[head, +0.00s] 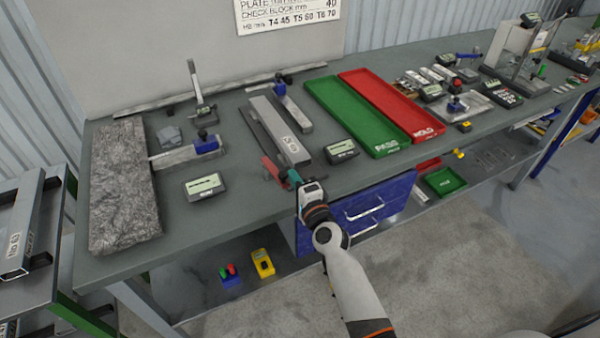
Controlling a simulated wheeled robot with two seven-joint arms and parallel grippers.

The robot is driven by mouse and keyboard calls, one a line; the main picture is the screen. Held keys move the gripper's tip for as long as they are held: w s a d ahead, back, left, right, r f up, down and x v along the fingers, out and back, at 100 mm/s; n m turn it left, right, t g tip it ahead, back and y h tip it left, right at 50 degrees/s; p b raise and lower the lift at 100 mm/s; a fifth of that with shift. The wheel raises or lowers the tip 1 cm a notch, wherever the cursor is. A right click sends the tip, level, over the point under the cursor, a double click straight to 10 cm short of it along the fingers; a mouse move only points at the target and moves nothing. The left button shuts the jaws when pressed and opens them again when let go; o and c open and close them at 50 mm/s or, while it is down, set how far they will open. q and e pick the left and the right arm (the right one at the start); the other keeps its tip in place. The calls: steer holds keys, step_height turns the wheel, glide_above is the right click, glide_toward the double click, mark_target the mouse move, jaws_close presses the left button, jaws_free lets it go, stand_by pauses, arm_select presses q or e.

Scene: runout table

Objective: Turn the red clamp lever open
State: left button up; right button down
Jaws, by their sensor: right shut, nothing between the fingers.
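The red clamp lever (270,167) is a short red bar at the front of the grey table, beside the near end of a long grey metal bar marked 40 (278,130). My right gripper (291,179) reaches in from below, just right of the lever. It is shut with nothing between its fingers. Its tips are close to the lever's near end; I cannot tell whether they touch. The lever's pivot is small and partly hidden by the gripper. My left gripper is not in view.
A dark gauge box (341,151) stands right of the grey bar, and another box (204,187) lies left. Green (358,118) and red (393,103) trays lie further right. A rough stone slab (125,185) is at left. Blue drawers (360,210) hang below the front edge.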

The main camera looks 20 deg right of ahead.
steer(key=shift+s+a, duration=0.15)
steer(key=shift+a, duration=0.45)
steer(key=shift+s+a, duration=0.1)
steer(key=shift+a, duration=0.05)
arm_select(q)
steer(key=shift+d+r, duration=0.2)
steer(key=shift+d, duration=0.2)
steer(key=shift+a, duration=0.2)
arm_select(e)
steer(key=shift+a+f, duration=0.1)
steer(key=shift+a, duration=0.05)
